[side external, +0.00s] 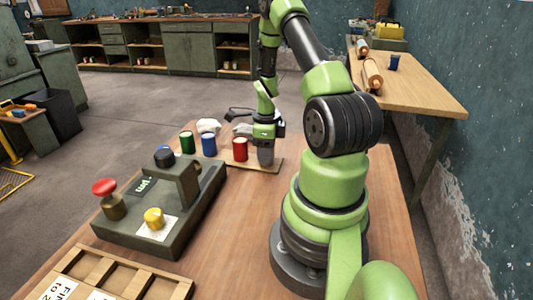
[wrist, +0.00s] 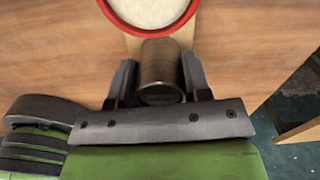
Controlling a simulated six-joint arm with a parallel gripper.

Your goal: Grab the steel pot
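The steel pot (wrist: 160,72), a dark grey metal cylinder, is between the two fingers of my gripper (wrist: 160,80) in the wrist view. Both fingers lie close against its sides with no clear gap, so the gripper looks shut on it. In the side view my gripper (side external: 266,132) points down over the steel pot (side external: 265,155), which is upright at the right end of a wooden board (side external: 268,166). Its upper part is hidden by the gripper. Any gap between pot and board cannot be made out.
A red pot (side external: 240,150) with pale contents stands close beside the steel pot; it also shows in the wrist view (wrist: 150,30). Blue (side external: 209,145) and green (side external: 187,142) pots stand further left. A control box (side external: 160,220) and wooden tray (side external: 120,279) are nearer the camera.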

